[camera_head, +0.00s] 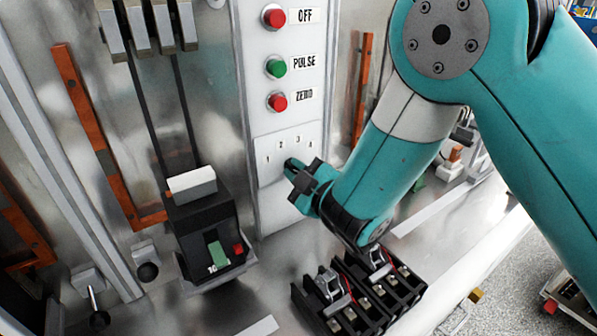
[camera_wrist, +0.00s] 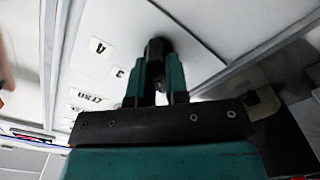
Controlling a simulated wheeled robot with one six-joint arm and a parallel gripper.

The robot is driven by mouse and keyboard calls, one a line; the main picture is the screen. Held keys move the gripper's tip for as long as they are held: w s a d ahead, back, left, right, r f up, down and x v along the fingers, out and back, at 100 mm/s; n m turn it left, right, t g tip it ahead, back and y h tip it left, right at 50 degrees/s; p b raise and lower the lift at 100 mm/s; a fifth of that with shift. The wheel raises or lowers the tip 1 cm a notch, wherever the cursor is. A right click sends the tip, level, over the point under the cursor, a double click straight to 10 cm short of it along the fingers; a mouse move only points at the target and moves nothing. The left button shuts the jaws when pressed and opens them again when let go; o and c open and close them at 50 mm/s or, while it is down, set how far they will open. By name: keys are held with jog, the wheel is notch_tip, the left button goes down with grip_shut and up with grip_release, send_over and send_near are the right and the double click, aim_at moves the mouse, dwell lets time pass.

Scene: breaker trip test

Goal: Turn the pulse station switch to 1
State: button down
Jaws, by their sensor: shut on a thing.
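The pulse station panel (camera_head: 262,208) is a tall white strip with a plate marked 1, 2, 3 and 4. The black switch knob (camera_head: 291,164) sits below these numbers, partly hidden by my gripper (camera_head: 298,170). In the wrist view the dark knob (camera_wrist: 157,47) stands out from the white panel, between the two teal fingers of my gripper (camera_wrist: 157,82). The gripper is shut on the knob. I cannot tell which number the knob points to. The panel labels are tilted in the wrist view.
Above the knob are a red OFF button (camera_head: 273,17), a green PULSE button (camera_head: 276,67) and a red ZERO button (camera_head: 277,102). A black breaker (camera_head: 205,225) stands left of the panel. Black terminal blocks (camera_head: 350,300) sit on the bench below my arm.

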jog(key=shift+f+n, duration=0.2)
jog(key=shift+n, duration=0.9)
jog(key=c, duration=1.1)
grip_release()
jog(key=shift+r, duration=0.1)
jog(key=shift+d, duration=0.1)
